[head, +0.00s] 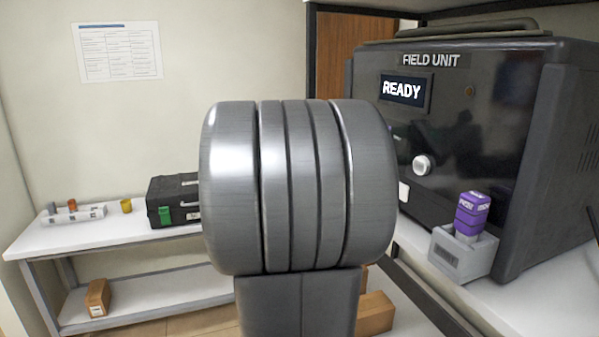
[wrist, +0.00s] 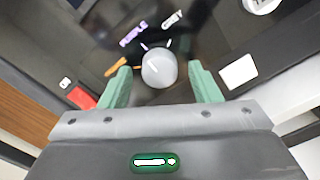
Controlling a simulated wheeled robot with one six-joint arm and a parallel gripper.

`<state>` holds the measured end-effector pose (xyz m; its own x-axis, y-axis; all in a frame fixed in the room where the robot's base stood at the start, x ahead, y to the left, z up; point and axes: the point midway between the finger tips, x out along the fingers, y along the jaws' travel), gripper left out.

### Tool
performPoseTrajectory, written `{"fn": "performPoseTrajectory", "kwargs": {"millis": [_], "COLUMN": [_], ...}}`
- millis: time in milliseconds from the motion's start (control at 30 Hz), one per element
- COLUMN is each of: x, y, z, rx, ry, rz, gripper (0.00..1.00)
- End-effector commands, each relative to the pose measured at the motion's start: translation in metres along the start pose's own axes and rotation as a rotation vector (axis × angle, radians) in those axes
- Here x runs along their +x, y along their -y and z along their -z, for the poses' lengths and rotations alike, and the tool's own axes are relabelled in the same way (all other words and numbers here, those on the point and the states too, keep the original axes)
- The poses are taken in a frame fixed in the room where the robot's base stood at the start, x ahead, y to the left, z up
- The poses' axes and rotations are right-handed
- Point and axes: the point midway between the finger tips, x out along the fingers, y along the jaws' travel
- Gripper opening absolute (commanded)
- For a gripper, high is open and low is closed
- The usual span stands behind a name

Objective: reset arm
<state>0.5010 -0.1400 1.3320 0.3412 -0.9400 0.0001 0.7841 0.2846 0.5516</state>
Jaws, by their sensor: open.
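My gripper (wrist: 160,67) is open in the wrist view, with its two green fingers apart. A round pale knob (wrist: 159,69) on a dark panel lies between the fingers in the picture, with a gap on each side. I cannot tell how deep the fingers reach around it. Labels reading PURPLE and GREY and an orange mark surround the knob. In the head view my grey arm link fills the middle and the gripper is hidden. The black field unit (head: 470,130) stands at the right; its display (head: 406,89) reads READY.
A purple-capped container (head: 472,212) sits in a grey holder (head: 462,256) at the unit's front. A white bench (head: 120,232) at the left bears a black case (head: 172,202), a small rack (head: 72,214) and a yellow cup (head: 126,205). A brown box (head: 97,298) is on the lower shelf.

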Motion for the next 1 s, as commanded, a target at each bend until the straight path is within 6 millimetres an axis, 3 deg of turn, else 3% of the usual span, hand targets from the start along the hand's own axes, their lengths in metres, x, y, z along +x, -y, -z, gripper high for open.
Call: {"fn": "performPoseTrajectory", "kwargs": {"millis": [867,1000], "x": [0.0,-0.014], "y": [-0.001,0.001], "z": [-0.004,0.001], "rx": [-0.593,-0.586], "ry": [0.0,-0.001], "rz": [0.0,-0.003], "gripper": [0.57,0.57]}}
